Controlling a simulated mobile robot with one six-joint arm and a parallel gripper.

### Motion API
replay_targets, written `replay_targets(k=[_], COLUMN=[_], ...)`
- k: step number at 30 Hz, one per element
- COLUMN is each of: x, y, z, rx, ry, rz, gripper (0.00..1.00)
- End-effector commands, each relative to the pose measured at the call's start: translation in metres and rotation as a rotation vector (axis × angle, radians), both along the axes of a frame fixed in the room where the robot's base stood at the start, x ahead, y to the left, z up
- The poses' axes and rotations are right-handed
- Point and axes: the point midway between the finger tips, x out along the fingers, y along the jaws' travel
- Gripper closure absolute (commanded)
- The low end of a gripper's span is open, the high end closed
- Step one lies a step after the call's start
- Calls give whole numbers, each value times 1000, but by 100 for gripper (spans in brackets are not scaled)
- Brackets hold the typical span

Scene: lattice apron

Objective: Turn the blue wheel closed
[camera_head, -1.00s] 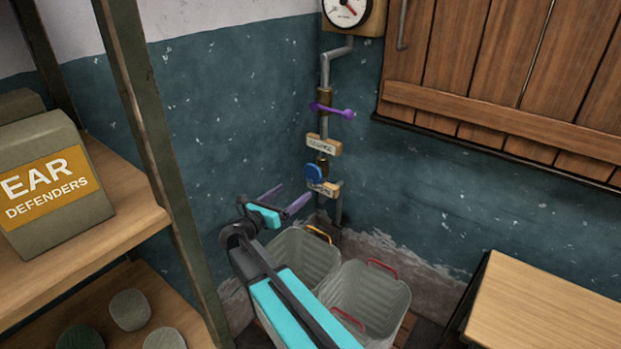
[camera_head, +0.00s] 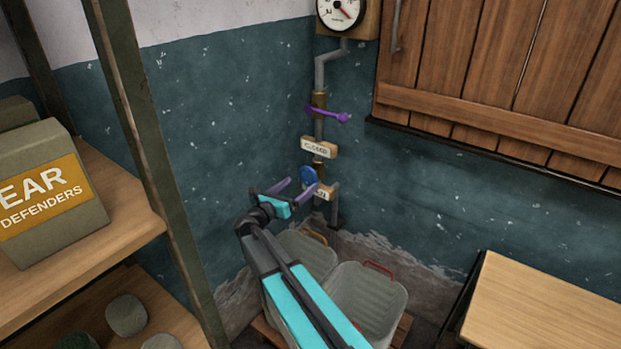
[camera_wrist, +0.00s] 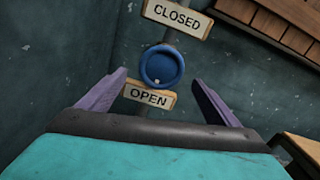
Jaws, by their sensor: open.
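The blue wheel (camera_head: 308,175) sits on the vertical pipe in the corner, between a CLOSED sign (camera_head: 319,148) above and an OPEN sign (camera_head: 322,193) below. In the wrist view the wheel (camera_wrist: 162,66) is a round blue rim with a small pale mark near its bottom, towards the OPEN sign (camera_wrist: 149,96). The CLOSED sign (camera_wrist: 178,17) is above it. My gripper (camera_head: 297,187) is open, its purple fingers pointing at the wheel. In the wrist view the wheel appears between the fingertips (camera_wrist: 158,77), which look apart from it.
A purple lever (camera_head: 329,113) and a gauge (camera_head: 340,10) are higher on the pipe. Grey bins (camera_head: 368,300) stand below. A shelf with an ear defenders box (camera_head: 50,200) is at left, a wooden cabinet (camera_head: 480,60) at upper right, a table (camera_head: 545,310) at lower right.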

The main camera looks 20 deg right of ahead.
Motion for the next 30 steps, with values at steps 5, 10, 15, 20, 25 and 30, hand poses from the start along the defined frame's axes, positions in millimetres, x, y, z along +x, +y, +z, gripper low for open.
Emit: replay_targets(k=[5, 10, 15, 20, 25, 30], x=[16, 27, 33, 34, 34, 34], y=[-22, -39, -49, -51, -51, -50], z=[1, 0, 0, 0, 0, 0], rx=[0, -1, -1, 0, 0, 0], ry=[0, -1, 0, 0, 0, 0], rz=[-2, 0, 1, 2, 2, 2], gripper=[15, 15, 15, 15, 15, 37])
